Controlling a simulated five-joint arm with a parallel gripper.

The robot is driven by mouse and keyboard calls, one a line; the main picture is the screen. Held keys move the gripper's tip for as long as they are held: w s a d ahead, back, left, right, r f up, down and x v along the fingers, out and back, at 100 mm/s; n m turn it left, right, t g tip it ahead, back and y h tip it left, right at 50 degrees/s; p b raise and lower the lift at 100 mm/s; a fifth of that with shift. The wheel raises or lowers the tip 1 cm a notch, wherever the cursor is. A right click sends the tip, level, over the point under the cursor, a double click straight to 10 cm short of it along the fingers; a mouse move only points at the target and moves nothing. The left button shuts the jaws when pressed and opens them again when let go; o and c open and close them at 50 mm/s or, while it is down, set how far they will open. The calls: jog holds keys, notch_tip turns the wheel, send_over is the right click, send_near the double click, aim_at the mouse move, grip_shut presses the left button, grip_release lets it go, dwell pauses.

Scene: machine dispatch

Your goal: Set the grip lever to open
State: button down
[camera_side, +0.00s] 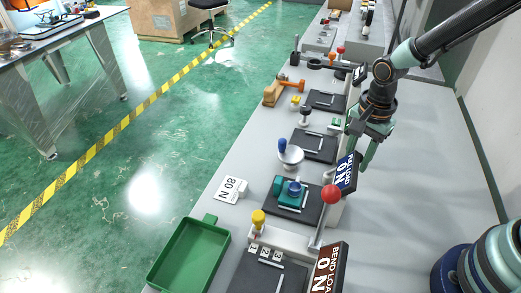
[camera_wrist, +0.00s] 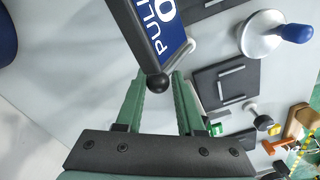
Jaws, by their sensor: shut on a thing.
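My gripper (camera_side: 366,152) hangs beside the blue sign (camera_side: 346,171), which reads PULL LOAD 0 N. In the wrist view, the two green fingers of my gripper (camera_wrist: 160,80) stand on either side of a black ball knob (camera_wrist: 157,84), and my gripper is shut on it. The knob sits at the lower edge of the blue sign (camera_wrist: 172,38). A grey bent rod (camera_wrist: 184,52) shows beside the sign; whether it joins the knob cannot be told. No label shows which lever is the grip lever. The side view hides the knob.
Dark plates, a blue-handled white dish (camera_side: 290,155) and a teal part (camera_side: 293,188) line the bench. A green tray (camera_side: 190,255) is at the front. The bench right of the signs is clear.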

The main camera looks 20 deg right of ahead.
jog(key=shift+s+a+f+g, duration=0.15)
jog(key=shift+s+a+g, duration=0.05)
jog(key=shift+s+g, duration=0.1)
jog(key=shift+w+a+r+g, duration=0.2)
jog(key=shift+w+r+g, duration=0.05)
jog(key=shift+g, duration=0.15)
jog(key=shift+c, duration=2.3)
grip_release()
jog(key=shift+w, duration=0.1)
jog(key=shift+r, duration=0.15)
jog(key=shift+w+r, duration=0.1)
jog(key=shift+r, duration=0.15)
notch_tip(320, 180, up, 11)
jog(key=shift+w+r, duration=0.2)
jog(key=shift+w, duration=0.2)
